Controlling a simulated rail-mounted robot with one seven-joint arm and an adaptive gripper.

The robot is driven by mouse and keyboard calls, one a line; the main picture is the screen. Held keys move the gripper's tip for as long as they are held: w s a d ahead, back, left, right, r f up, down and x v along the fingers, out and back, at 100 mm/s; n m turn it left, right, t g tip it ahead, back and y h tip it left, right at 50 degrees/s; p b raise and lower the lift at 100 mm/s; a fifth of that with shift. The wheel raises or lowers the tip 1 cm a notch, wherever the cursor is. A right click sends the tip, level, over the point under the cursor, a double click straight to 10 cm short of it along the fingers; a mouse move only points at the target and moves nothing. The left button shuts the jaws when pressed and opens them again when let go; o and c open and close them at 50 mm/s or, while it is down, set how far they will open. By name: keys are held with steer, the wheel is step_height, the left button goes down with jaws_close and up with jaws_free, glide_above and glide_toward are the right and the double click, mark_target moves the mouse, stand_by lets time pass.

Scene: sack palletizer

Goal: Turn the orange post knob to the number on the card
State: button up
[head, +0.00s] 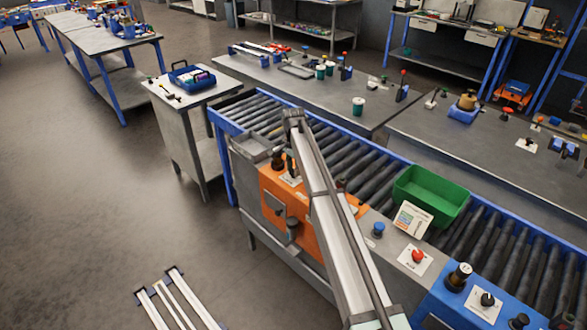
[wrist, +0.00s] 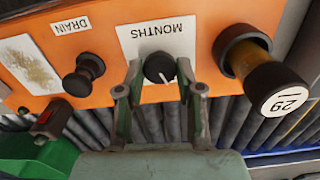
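The orange panel (wrist: 110,30) shows upside down in the wrist view and carries a round black knob (wrist: 158,66) with a white pointer line, on a white plate (wrist: 155,36) marked MONTHS. My gripper (wrist: 160,98) is open, its two fingers apart on either side of this knob; I cannot tell whether they touch it. In the head view the orange panel (head: 270,205) is partly behind my arm, and the knob is hard to make out. A white card (head: 412,219) stands by the green bin; its print is too small to read.
A black knob marked DRAIN (wrist: 84,74) is on the other side. The roller conveyor (head: 335,145) runs behind, with a green bin (head: 430,194) on it.

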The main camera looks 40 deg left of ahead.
mark_target(293, 171)
steer(key=shift+n, duration=0.3)
steer(key=n+b, duration=0.1)
steer(key=n, duration=0.2)
steer(key=shift+n, duration=2.1)
steer(key=o, duration=1.2)
steer(key=shift+c, duration=0.2)
step_height(293, 171, up, 12)
